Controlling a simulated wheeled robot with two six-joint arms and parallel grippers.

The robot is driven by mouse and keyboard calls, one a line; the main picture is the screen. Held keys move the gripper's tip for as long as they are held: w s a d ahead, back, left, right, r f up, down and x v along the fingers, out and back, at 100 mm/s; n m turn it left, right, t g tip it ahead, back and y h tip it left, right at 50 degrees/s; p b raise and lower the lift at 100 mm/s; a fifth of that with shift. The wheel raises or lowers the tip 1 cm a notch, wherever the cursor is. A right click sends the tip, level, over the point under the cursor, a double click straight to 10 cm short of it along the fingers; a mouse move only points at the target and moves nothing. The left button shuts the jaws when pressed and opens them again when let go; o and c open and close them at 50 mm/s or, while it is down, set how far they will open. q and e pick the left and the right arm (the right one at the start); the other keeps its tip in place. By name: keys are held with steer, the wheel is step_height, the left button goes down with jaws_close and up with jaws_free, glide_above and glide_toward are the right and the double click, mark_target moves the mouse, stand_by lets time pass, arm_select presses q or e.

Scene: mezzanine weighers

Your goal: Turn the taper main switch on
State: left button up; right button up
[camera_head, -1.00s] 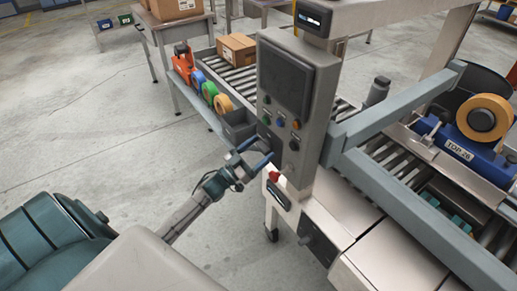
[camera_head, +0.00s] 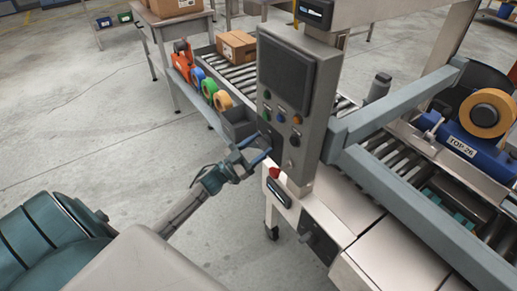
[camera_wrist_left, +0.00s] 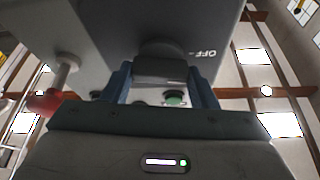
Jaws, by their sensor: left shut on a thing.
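The taper's grey control panel (camera_head: 318,95) stands upright in the middle of the head view, with a dark screen and several coloured buttons. My left gripper (camera_head: 259,150) is at the panel's lower left edge. In the left wrist view its two blue fingers (camera_wrist_left: 162,82) are shut on a dark knob, the main switch (camera_wrist_left: 160,68), one on each side. White "OFF" lettering (camera_wrist_left: 200,53) shows on the face right of the knob. The knob's pointer direction cannot be told. In the head view the gripper largely hides the switch. My right gripper is not in view.
A red button (camera_head: 275,172) sits just below the gripper; a red knob also shows in the wrist view (camera_wrist_left: 45,103). Open floor is at the left.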

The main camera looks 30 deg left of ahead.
arm_select(q)
steer(key=m+g+h+b, duration=0.1)
steer(key=m, duration=0.3)
steer(key=shift+f+b, duration=0.1)
steer(key=shift+b, duration=0.2)
steer(key=m+g+h, duration=0.1)
steer(key=m, duration=0.1)
steer(key=m+b, duration=0.1)
steer(key=shift+m+g+h, duration=0.4)
steer(key=m+g+b, duration=0.1)
steer(key=m, duration=0.2)
steer(key=shift+m, duration=0.3)
steer(key=m+g+b, duration=0.1)
steer(key=m+g, duration=0.1)
steer(key=m, duration=0.2)
steer(key=shift+h, duration=0.3)
steer(key=shift+m, duration=0.4)
steer(key=shift+m+g, duration=0.5)
steer(key=shift+m, duration=0.3)
steer(key=shift+m+y, duration=0.4)
steer(key=shift+m, duration=0.4)
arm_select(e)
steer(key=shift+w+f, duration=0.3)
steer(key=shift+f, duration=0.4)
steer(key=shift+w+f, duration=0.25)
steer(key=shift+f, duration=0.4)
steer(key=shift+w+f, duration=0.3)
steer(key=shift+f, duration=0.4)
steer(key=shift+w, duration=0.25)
